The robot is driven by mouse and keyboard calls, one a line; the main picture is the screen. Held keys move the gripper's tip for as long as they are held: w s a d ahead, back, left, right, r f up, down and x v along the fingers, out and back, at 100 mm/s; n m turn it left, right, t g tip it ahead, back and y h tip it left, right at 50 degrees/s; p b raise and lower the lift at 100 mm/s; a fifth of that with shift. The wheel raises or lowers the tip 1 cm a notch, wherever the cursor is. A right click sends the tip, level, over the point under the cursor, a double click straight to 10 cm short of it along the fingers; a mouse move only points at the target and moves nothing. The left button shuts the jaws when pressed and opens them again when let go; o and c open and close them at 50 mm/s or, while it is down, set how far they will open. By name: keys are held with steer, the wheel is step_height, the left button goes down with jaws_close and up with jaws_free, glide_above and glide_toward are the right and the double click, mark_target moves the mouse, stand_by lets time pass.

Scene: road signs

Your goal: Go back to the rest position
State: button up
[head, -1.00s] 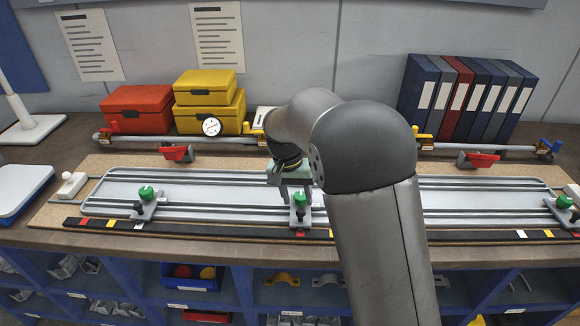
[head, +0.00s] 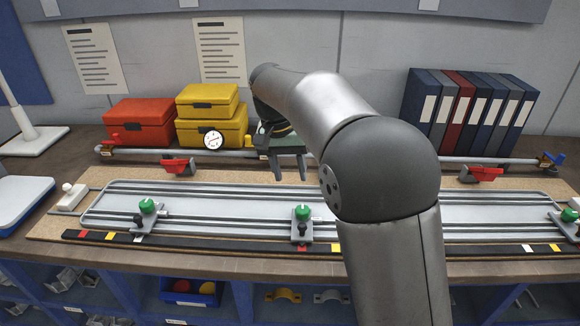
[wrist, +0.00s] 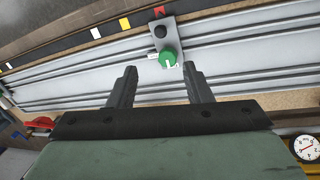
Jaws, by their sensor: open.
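My gripper (head: 290,176) is open and empty, raised above the back part of the railed white panel (head: 240,200). In the wrist view the two fingers (wrist: 160,88) stand apart with nothing between them. A clamp with a green knob (head: 302,213) sits on the rails below and in front of the gripper. The same green knob (wrist: 168,59) shows just beyond the fingertips in the wrist view. My arm hides part of the panel's right half.
More green-knobbed clamps stand at the left (head: 147,206) and right (head: 569,216). Behind lie a grey pipe (head: 345,156), red (head: 142,122) and yellow boxes (head: 211,128), a dial gauge (head: 213,140) and several binders (head: 470,110). Red pieces (head: 178,167) stand behind the panel.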

steer(key=s+d+y, duration=0.1)
steer(key=s+d, duration=0.9)
steer(key=d, duration=0.1)
steer(key=s+d+f+n, duration=0.1)
steer(key=s+d+f, duration=0.3)
steer(key=s, duration=0.5)
steer(key=s+d+f+n+t+y, duration=0.1)
steer(key=s+d+f, duration=0.2)
steer(key=s, duration=0.6)
step_height(320, 180, down, 2)
steer(key=shift+s+d+f, duration=0.1)
steer(key=shift+s+d, duration=0.05)
steer(key=shift+d, duration=0.2)
